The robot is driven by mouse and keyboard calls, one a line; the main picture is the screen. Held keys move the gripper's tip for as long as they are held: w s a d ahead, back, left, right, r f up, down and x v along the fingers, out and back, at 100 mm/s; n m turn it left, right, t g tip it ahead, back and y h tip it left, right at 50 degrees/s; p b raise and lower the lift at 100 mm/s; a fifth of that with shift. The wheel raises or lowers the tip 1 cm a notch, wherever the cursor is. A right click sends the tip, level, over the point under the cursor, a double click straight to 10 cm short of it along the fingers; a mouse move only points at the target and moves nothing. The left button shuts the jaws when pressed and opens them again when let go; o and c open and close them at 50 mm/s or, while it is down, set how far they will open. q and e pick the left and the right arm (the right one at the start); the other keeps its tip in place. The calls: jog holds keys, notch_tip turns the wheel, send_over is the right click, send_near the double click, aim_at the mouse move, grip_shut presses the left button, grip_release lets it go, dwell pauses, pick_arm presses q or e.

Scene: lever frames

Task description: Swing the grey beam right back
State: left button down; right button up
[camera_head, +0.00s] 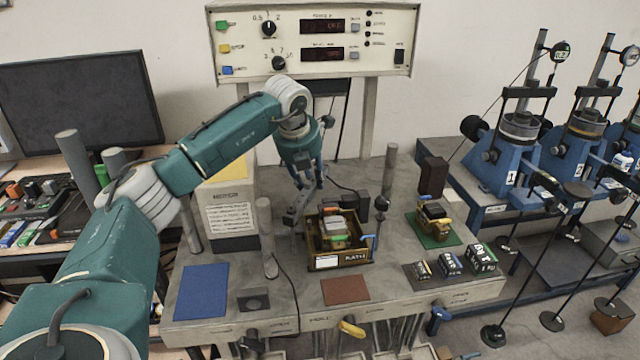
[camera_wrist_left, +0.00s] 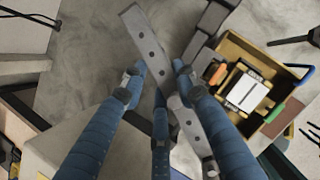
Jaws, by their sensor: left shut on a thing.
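The grey beam (camera_wrist_left: 160,60) is a flat bar with a row of dark holes. In the left wrist view it runs from the top centre down to the lower right, between the blue fingers of my left gripper (camera_wrist_left: 160,78). The gripper is shut on it; the fingers hide part of its lower length. In the head view my left gripper (camera_head: 308,183) points down over the middle of the bench, just behind and left of a wooden tray. The beam is small and partly hidden there. My right gripper is not in view.
The wooden tray (camera_head: 341,262) holds a pale block and coloured pieces, close to the beam. Grey posts (camera_head: 266,236) stand on the bench. A blue mat (camera_head: 201,292) and a brown mat (camera_head: 345,290) lie bare in front. Small labelled blocks (camera_head: 450,264) stand at right.

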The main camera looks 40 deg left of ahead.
pick_arm(q)
jog(key=shift+s+a+r+n+y, duration=0.1)
jog(key=shift+s+a+n+y, duration=0.25)
jog(key=shift+a+n, duration=0.4)
jog(key=shift+s+a+r+n+y, duration=0.1)
jog(key=shift+s+a+n+y, duration=0.2)
jog(key=shift+a+n, duration=0.45)
jog(key=c, duration=1.3)
grip_release()
jog(key=shift+f, duration=0.1)
jog(key=v, duration=1.2)
jog(key=shift+w, duration=0.1)
